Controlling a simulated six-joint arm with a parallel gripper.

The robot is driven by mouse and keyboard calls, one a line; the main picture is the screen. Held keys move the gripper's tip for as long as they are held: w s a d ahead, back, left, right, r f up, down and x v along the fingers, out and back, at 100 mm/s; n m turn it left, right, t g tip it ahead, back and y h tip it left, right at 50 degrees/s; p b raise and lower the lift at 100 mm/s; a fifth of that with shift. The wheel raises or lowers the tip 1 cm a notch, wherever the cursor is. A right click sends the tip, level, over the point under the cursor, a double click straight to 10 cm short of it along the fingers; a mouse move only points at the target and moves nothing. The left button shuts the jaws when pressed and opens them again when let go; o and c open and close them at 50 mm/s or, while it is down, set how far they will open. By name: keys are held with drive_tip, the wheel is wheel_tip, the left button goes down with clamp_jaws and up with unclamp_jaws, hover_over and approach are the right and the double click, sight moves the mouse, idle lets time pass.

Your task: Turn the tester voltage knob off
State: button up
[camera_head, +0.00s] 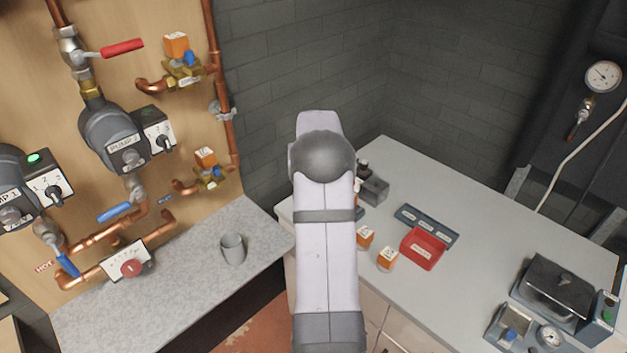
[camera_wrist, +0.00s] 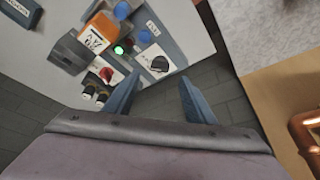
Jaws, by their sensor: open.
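The tester shows in the wrist view as a grey-blue panel (camera_wrist: 172,38) on the bench. It carries a lit green lamp (camera_wrist: 118,49), a black knob (camera_wrist: 160,66) on a white dial plate and a red knob (camera_wrist: 107,74) on another white plate. The labels are too small to tell which knob is the voltage knob. My gripper (camera_wrist: 159,84) is open and empty, its two blue fingers apart just short of the black knob and not visibly touching it. In the head view my arm hides the gripper and most of the tester.
An orange block (camera_wrist: 97,32), blue caps (camera_wrist: 145,37) and a dark grey box (camera_wrist: 69,54) crowd the panel. On the bench (camera_head: 470,240) are a red tray (camera_head: 423,249) and orange blocks (camera_head: 387,258). A grey cup (camera_head: 232,249) stands on the left counter below piped pumps.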

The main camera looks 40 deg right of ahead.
drive_tip(key=shift+p+x, duration=1.45)
drive_tip(key=shift+x, duration=2.25)
drive_tip(key=shift+c, duration=0.3)
drive_tip(key=c, duration=1)
